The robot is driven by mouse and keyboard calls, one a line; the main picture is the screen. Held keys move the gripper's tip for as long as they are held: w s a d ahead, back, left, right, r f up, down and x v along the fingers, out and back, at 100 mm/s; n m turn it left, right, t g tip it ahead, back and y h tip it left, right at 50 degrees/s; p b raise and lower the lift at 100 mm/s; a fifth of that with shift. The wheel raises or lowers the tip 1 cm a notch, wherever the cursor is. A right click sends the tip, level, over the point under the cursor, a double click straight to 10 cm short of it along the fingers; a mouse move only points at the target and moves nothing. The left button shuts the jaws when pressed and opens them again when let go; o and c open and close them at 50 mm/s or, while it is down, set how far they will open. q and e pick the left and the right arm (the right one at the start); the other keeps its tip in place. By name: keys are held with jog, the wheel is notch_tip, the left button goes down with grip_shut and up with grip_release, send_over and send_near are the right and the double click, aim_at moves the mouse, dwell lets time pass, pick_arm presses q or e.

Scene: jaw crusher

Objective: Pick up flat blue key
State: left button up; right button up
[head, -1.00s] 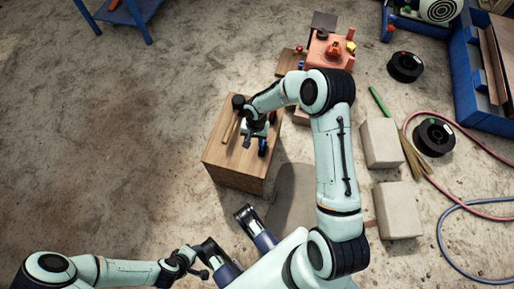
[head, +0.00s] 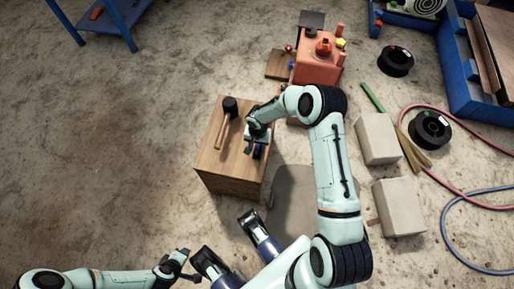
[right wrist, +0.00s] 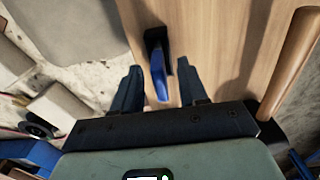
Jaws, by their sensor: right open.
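The flat blue key (right wrist: 158,72) shows in the right wrist view on the wooden block's top, with a dark part at its far end. In the head view a small bit of blue (head: 257,152) shows beside my right gripper (head: 252,146). In the right wrist view my right gripper (right wrist: 160,84) is open, one finger on each side of the key's near end. I cannot tell whether the fingers touch it. My left gripper (head: 184,264) is low in the head view, away from the block; its jaws are too small to read.
A mallet with a black head (head: 230,104) and wooden handle lies on the wooden block (head: 212,160), left of my right gripper. An orange machine (head: 318,68) stands behind. Pale blocks (head: 377,138), black spools (head: 396,61) and hoses lie to the right.

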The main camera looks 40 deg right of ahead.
notch_tip(320, 180, down, 2)
jog(key=shift+f, duration=0.15)
grip_shut()
